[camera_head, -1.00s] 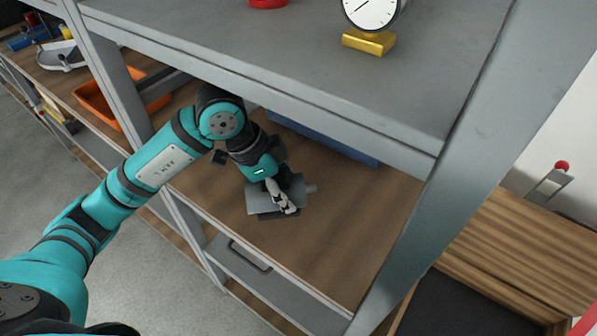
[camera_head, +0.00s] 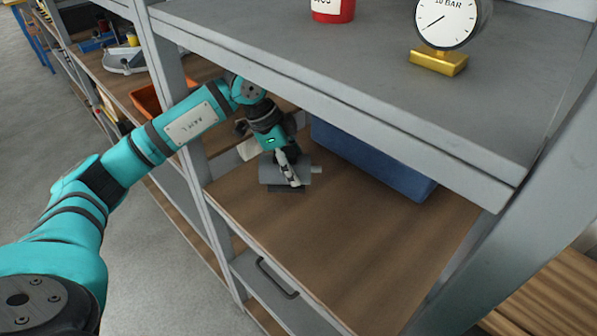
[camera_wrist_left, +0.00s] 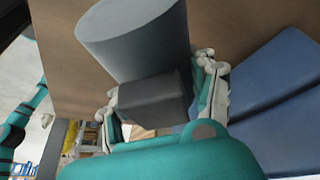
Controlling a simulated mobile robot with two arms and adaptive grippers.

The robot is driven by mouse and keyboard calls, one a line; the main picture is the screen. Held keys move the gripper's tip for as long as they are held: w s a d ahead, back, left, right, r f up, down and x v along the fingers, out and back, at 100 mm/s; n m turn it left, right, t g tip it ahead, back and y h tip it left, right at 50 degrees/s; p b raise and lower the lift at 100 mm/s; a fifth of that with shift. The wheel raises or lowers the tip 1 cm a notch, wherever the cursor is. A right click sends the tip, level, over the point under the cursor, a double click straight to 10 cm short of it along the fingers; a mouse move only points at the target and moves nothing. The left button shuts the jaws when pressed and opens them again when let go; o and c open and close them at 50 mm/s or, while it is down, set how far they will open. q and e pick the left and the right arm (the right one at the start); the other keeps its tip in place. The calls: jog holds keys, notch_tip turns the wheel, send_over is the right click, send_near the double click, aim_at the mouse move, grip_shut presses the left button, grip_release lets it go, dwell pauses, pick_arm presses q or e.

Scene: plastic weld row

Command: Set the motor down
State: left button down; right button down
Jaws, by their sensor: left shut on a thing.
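The motor (camera_head: 270,173) is a grey body with a short shaft stub at its right side in the head view. My left gripper (camera_head: 289,170) is shut on it, above the brown shelf board (camera_head: 310,240), near the left post. In the left wrist view the motor (camera_wrist_left: 135,40) shows as a large grey cylinder with a dark box-shaped part between the fingers (camera_wrist_left: 155,105). I cannot tell whether its underside touches the board. My right gripper is not in view.
A blue bin (camera_head: 375,165) stands at the back of the same shelf. The grey upper shelf (camera_head: 370,85) hangs over the arm, carrying a gauge (camera_head: 447,25) and a red can (camera_head: 333,8). A grey post (camera_head: 175,60) is close left. The board's front right is clear.

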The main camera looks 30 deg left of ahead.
pick_arm(q)
jog(key=shift+f, duration=1.6)
jog(key=shift+c, duration=1.9)
grip_release()
jog(key=shift+s+f, duration=0.1)
jog(key=v, duration=0.7)
jog(key=shift+r, duration=0.25)
